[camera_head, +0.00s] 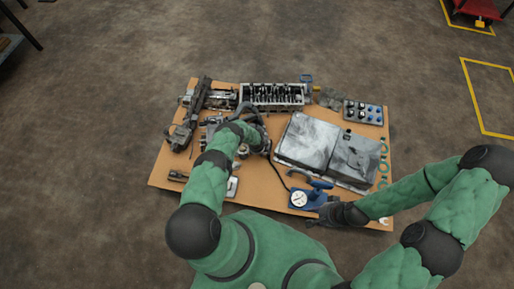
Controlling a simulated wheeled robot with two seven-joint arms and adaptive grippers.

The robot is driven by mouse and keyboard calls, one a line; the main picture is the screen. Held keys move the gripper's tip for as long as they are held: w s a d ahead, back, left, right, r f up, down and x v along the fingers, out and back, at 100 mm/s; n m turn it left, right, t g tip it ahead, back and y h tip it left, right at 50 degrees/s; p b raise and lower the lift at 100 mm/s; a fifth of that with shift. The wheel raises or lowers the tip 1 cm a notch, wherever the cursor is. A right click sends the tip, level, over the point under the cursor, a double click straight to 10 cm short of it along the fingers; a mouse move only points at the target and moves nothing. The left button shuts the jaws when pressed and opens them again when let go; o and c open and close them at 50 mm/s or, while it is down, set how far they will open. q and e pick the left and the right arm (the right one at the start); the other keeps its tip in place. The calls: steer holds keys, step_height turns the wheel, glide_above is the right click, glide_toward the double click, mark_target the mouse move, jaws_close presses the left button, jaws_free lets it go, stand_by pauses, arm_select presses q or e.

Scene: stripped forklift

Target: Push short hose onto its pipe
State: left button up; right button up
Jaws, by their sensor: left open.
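My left gripper (252,113) reaches over a cluster of small grey metal parts left of the middle of the board, just below the engine head. Its fingers are open, small and dark against the dark parts. I cannot pick out the short hose or its pipe; my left arm and gripper cover part of that area. My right gripper (325,214) is low over the front edge of the board, beside a blue device (318,190). Whether its fingers are open or shut does not show.
The brown board (262,190) holds an engine head (272,95), long metal parts (194,112) at left, large grey covers (328,148), a blue-grey tray (363,112), green rings (384,160) and a round gauge (299,199) with a black line. Bare board lies left of the gauge.

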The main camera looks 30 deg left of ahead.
arm_select(q)
step_height(320, 180, up, 11)
steer(key=s, duration=0.2)
steer(key=shift+d, duration=0.3)
stand_by(0.4)
stand_by(0.5)
